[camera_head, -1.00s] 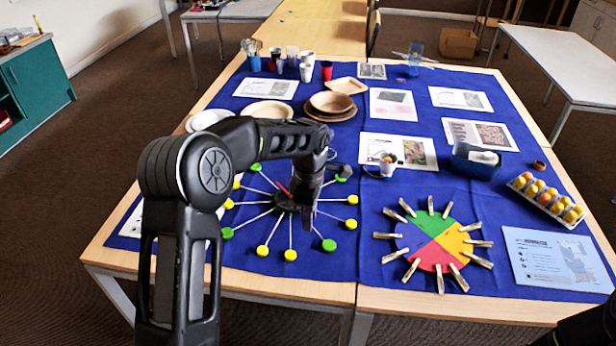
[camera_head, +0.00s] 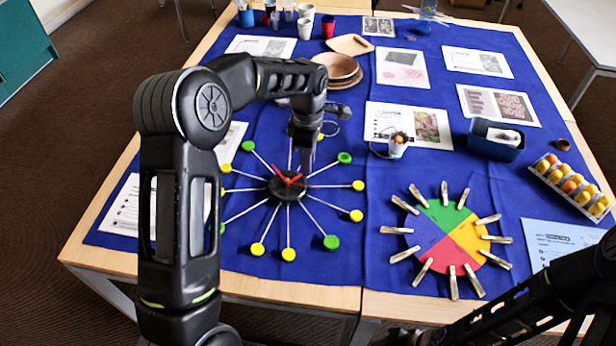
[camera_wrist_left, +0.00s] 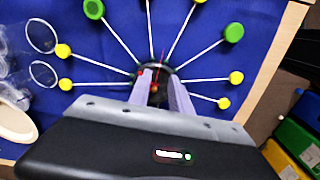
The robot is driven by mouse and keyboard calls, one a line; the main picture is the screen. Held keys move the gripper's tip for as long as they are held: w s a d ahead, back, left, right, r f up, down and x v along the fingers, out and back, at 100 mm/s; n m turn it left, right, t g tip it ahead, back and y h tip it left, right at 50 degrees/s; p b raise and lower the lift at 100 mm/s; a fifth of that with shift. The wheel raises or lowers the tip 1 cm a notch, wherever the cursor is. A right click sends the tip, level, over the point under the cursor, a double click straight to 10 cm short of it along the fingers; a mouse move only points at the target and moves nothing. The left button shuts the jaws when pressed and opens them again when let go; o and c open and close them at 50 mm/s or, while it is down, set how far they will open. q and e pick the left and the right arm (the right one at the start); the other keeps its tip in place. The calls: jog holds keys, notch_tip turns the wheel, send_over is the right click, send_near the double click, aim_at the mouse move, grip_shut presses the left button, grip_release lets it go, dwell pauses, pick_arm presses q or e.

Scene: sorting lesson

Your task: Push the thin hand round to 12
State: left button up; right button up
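The clock lies flat on the blue cloth. It has a black hub (camera_head: 288,188), white spokes and green and yellow end discs. Two short red hands (camera_head: 290,181) form a V on the hub, one toward the upper left, one toward the right. In the left wrist view a thin red hand (camera_wrist_left: 162,56) points up from the hub. My left gripper (camera_head: 305,166) points down at the hub's far side; its height is unclear. In the left wrist view its fingers (camera_wrist_left: 159,76) are apart, with the hub showing between. My right gripper is out of view.
A coloured disc (camera_head: 447,240) ringed by clothespins lies right of the clock. A small cup-like object (camera_head: 397,147), a blue bin (camera_head: 495,140) and an egg tray (camera_head: 572,185) are farther right. Wooden plates (camera_head: 338,67) stand behind. My right arm crosses the lower right.

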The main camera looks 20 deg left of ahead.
aim_at(300, 185)
pick_arm(q)
notch_tip(300, 185, down, 8)
jog(key=shift+r+p, duration=0.1)
jog(key=shift+p, duration=0.6)
grip_shut()
dwell(1.1)
